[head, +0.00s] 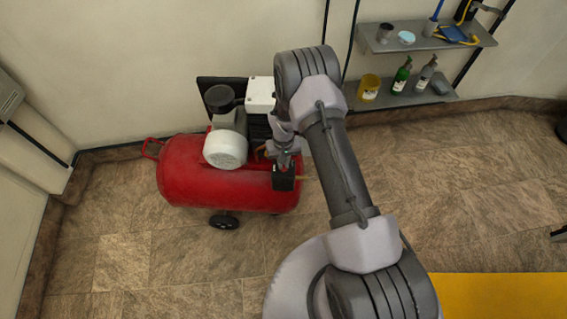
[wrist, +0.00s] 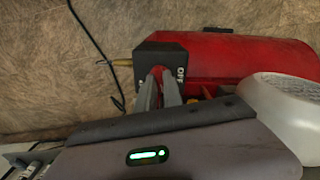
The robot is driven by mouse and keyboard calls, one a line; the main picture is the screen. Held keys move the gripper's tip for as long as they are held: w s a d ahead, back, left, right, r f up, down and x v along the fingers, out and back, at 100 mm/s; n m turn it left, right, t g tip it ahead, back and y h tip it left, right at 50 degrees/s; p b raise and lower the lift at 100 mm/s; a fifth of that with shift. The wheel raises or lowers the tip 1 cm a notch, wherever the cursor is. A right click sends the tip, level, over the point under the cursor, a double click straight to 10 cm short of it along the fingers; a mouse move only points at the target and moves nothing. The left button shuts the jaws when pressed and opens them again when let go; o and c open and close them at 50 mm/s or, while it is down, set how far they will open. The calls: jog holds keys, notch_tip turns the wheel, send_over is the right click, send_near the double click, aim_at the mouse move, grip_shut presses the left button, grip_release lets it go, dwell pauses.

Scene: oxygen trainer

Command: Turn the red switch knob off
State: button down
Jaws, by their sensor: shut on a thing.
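The red switch knob (wrist: 157,71) shows as a small red patch between my fingertips in the wrist view. It sits on a black switch box (wrist: 150,52) with white "OFF" lettering beside the knob. In the head view the black box (head: 286,178) is at the right end of the red compressor tank (head: 230,190). My gripper (wrist: 160,82) is shut on the knob, and its fingers cover most of it. In the head view my gripper (head: 285,160) is at the top of the box. The knob's exact angle is hidden.
A white motor housing (head: 225,148) and a white box (head: 260,93) stand on the compressor close to my arm. Wall shelves (head: 430,38) with bottles and cups are at the upper right. A thin black cable (wrist: 88,35) runs behind.

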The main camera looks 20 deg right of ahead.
jog(key=n+b, duration=0.1)
jog(key=n, duration=0.2)
jog(key=shift+n, duration=0.3)
jog(key=n, duration=0.3)
jog(key=shift+n, duration=0.3)
jog(key=n, duration=0.3)
jog(key=shift+n+b, duration=0.3)
jog(key=shift+b, duration=0.1)
jog(key=shift+n, duration=2.1)
jog(key=c, duration=1.5)
grip_release()
jog(key=shift+r, duration=0.1)
